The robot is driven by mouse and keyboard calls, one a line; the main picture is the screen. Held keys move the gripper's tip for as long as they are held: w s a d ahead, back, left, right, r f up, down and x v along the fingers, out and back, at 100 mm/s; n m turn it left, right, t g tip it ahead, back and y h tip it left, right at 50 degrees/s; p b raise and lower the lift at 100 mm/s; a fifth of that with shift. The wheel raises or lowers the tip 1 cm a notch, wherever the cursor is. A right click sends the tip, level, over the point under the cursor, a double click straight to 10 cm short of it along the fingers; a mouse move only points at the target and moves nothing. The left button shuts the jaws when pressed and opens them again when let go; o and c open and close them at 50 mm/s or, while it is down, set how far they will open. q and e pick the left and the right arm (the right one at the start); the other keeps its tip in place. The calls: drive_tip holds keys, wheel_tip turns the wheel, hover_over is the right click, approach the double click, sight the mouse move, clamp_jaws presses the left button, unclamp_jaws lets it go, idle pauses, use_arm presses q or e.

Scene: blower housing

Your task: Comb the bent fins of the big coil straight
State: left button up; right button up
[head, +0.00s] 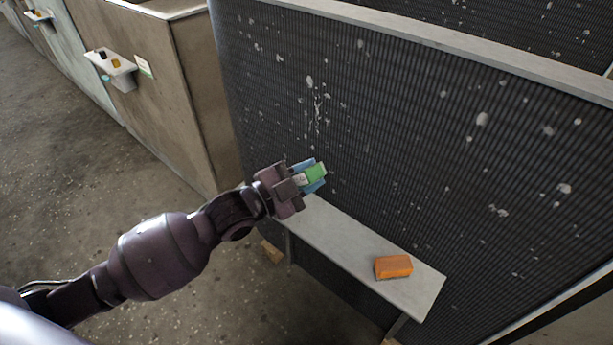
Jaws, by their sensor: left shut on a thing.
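The big coil (400,130) is a tall, dark, finely ribbed wall filling the right of the head view. Pale specks and patches are scattered over it, with a cluster of light marks (317,105) above my gripper. My right gripper is not in view.
A narrow grey shelf (340,244) stands along the coil's foot, with an orange block (393,267) on it. Brown cabinets (170,85) stand at the left, one carrying a small white tray (112,66). The concrete floor (60,160) at left is open.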

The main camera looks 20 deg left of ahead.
use_arm(q)
drive_tip(key=shift+w+a+f+m+h+b, duration=0.4)
drive_tip(key=shift+w+f+m+h+b, duration=0.15)
drive_tip(key=shift+f+h+b, duration=0.15)
drive_tip(key=t+b, duration=0.2)
drive_tip(key=b, duration=0.1)
approach(323, 133)
drive_tip(key=s+d+r, duration=0.1)
drive_tip(key=s+d, duration=0.1)
drive_tip(key=s, duration=0.1)
drive_tip(key=shift+n, duration=0.35)
drive_tip(key=w, duration=0.2)
drive_tip(key=w+b, duration=0.1)
drive_tip(key=w, duration=0.1)
drive_tip(key=w+d, duration=0.1)
drive_tip(key=w, duration=0.1)
drive_tip(key=shift+w+r, duration=0.1)
drive_tip(key=shift+r, duration=0.25)
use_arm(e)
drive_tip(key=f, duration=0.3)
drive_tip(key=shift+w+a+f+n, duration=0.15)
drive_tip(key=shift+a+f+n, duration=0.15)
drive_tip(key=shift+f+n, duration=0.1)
